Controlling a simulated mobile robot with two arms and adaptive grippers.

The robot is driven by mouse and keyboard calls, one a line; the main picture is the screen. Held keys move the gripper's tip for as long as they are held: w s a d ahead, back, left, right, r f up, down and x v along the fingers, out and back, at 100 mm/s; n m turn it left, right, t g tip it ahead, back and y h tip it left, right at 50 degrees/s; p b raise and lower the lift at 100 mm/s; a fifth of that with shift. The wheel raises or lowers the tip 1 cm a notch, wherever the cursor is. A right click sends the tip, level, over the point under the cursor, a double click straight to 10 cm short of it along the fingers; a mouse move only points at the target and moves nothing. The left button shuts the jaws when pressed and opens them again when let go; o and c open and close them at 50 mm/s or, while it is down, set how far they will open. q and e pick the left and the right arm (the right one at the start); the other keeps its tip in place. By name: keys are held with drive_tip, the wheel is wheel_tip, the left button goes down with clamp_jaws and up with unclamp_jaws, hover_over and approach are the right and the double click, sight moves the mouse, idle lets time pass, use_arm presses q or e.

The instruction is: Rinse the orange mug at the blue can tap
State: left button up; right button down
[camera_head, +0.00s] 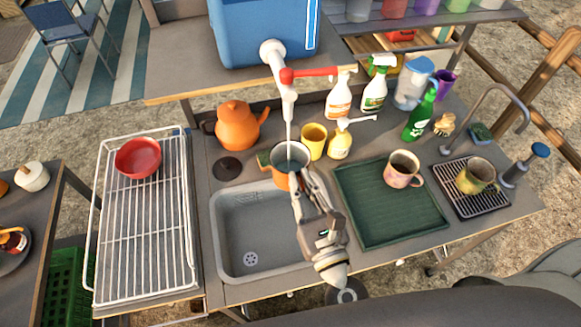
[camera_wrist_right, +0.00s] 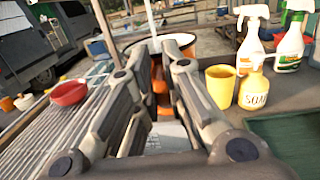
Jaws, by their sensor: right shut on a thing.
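The blue can (camera_head: 255,35) stands on the shelf above the sink. Its white tap (camera_head: 272,52) has a red lever (camera_head: 308,72) pointing right. A thin pale stream of water (camera_head: 289,135) runs from the spout down into the orange mug (camera_head: 282,179). The mug is upright at the back edge of the sink, its mouth under the spout. My right gripper (camera_head: 301,183) is shut on the mug from the front. In the right wrist view the mug (camera_wrist_right: 160,45) shows behind the fingers. My left gripper is not in view.
The grey sink (camera_head: 235,235) is empty. A yellow cup (camera_head: 314,141) and a soap bottle (camera_head: 340,145) stand close right of the mug. An orange kettle (camera_head: 238,127) is to its left. A green tray (camera_head: 365,225) lies right of the sink, a white rack (camera_head: 140,240) left.

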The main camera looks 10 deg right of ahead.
drive_tip(key=s+d+b, duration=0.3)
drive_tip(key=s+d, duration=0.2)
drive_tip(key=s, duration=0.1)
idle(0.6)
drive_tip(key=shift+d, duration=0.1)
idle(1.0)
drive_tip(key=s+d+r, duration=0.3)
drive_tip(key=r, duration=0.1)
drive_tip(key=shift+s+p, duration=0.35)
drive_tip(key=shift+s, duration=0.05)
drive_tip(key=shift+d, duration=0.1)
idle(0.7)
